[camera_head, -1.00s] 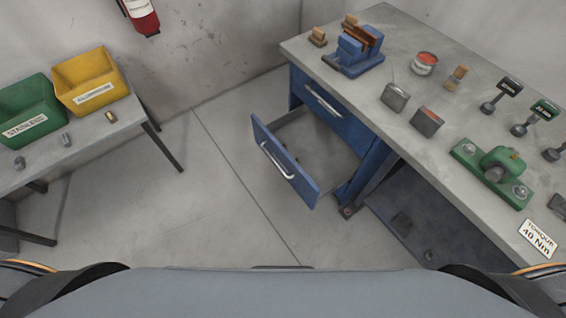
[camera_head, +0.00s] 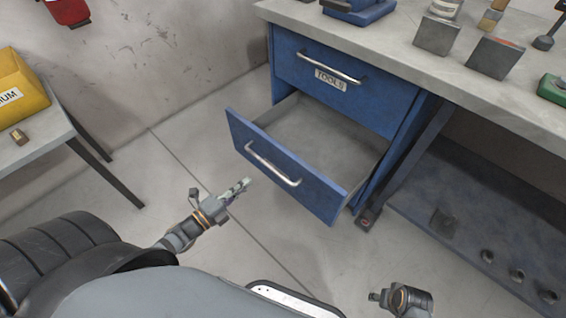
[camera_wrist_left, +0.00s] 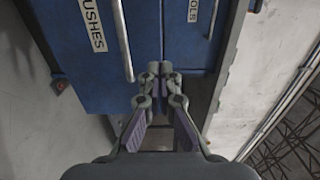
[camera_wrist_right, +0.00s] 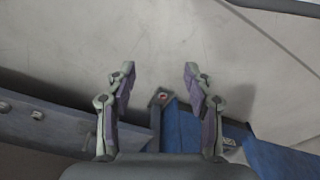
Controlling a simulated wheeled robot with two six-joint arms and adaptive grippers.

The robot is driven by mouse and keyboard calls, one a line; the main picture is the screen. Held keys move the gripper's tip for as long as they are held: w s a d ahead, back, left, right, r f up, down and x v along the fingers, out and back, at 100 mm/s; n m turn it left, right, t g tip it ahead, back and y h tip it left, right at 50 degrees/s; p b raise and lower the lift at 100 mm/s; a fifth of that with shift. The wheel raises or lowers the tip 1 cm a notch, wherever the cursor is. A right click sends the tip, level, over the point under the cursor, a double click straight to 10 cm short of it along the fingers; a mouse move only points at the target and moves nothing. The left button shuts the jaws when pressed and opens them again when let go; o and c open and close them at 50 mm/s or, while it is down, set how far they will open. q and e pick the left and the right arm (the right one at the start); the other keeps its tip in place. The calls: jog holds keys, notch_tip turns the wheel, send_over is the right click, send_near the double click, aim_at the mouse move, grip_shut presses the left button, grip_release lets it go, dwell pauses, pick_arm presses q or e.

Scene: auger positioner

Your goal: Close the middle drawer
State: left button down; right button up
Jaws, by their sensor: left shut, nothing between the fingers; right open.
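A blue drawer (camera_head: 285,172) stands pulled out of the blue cabinet, below a shut drawer (camera_head: 340,88) labelled TOOLS. The open drawer has a silver bar handle (camera_head: 272,165), and its visible inside looks empty. In the left wrist view, the drawer front (camera_wrist_left: 95,65) bears a label partly cut off, reading "USHES". My left gripper (camera_head: 242,187) is shut and empty, in front of the open drawer and apparently just short of its handle end. It also shows in the left wrist view (camera_wrist_left: 160,72). My right gripper (camera_head: 374,296) is low at the right, away from the drawer; its fingers are open in the right wrist view (camera_wrist_right: 159,72).
The workbench top (camera_head: 400,50) with tools and blocks lies above the cabinet. A lower shelf (camera_head: 470,215) runs to the right of it. A side table (camera_head: 40,140) with a yellow bin (camera_head: 18,85) stands at the left. The floor before the drawer is clear.

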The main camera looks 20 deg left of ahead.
pick_arm(q)
jog(key=b, duration=0.3)
send_near(282, 152)
jog(key=x, duration=0.5)
jog(key=shift+w+d+r, duration=0.1)
jog(key=shift+w+d, duration=0.05)
jog(key=shift+w, duration=0.05)
jog(key=shift+w+d, duration=0.3)
jog(key=shift+w, duration=0.3)
pick_arm(e)
notch_tip(282, 152, up, 9)
jog(key=a, duration=0.2)
jog(key=shift+s, duration=0.25)
jog(key=shift+r, duration=0.1)
